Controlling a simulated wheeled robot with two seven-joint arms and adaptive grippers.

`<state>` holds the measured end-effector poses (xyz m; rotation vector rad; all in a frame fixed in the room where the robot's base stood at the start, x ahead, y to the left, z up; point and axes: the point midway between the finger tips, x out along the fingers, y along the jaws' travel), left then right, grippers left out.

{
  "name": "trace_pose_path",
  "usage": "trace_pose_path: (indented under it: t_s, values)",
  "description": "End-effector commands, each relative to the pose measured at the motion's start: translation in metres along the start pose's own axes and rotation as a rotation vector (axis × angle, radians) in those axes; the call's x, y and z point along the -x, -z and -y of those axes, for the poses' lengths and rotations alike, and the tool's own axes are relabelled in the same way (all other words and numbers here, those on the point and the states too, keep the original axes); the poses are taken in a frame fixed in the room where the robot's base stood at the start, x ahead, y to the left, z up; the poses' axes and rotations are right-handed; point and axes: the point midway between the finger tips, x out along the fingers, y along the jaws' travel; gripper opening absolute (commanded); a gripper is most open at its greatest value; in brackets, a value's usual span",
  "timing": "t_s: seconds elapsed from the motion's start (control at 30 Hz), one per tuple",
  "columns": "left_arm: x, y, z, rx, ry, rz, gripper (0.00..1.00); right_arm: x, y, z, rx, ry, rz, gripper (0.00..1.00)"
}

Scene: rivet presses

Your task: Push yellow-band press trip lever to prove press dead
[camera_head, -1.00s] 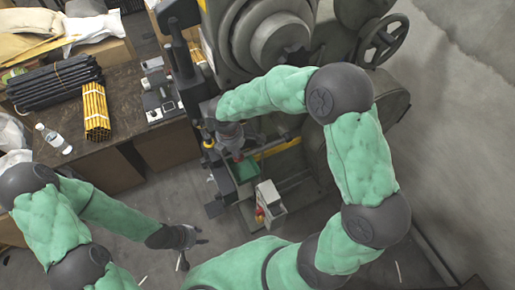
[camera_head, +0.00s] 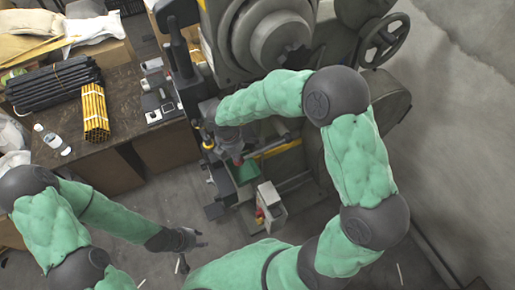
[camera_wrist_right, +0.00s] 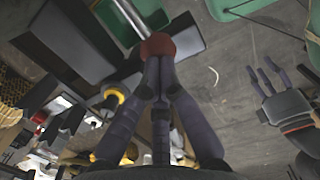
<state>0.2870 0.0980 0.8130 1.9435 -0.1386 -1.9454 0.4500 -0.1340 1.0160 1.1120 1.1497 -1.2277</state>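The press (camera_head: 285,45) is a large grey machine at the top centre of the head view, with a yellow band (camera_head: 280,148) across its lower part. In the right wrist view, a silver lever ends in a red ball knob (camera_wrist_right: 158,46). My right gripper (camera_wrist_right: 159,62) has its fingers drawn together, with the tips at the knob; whether they press on it is unclear. In the head view my right gripper (camera_head: 234,150) is low at the press front, partly hidden by its arm. My left gripper (camera_head: 196,240) is open and empty over the floor, apart from the press.
A small grey box with red and yellow buttons (camera_head: 270,205) stands below the press. Floor between bench and press is mostly open.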

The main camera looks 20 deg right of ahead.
Motion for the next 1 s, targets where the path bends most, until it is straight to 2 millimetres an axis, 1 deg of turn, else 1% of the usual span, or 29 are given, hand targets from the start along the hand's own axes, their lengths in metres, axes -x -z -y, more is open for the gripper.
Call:
trace_pose_path:
  t_s: [0.37, 0.77, 1.0]
  values:
    - [-0.011, 0.0, 0.004, 0.0, 0.0, 0.0, 0.4, -0.018, 0.003, 0.001, 0.001, 0.003, 0.0, 0.0]
    - [-0.011, 0.001, 0.004, 0.0, 0.0, 0.0, 0.4, -0.02, 0.003, 0.001, 0.001, 0.003, 0.0, 0.0]
    - [-0.02, 0.001, 0.007, 0.0, 0.0, 0.0, 0.4, -0.033, 0.004, 0.001, 0.0, 0.004, 0.0, 0.0]
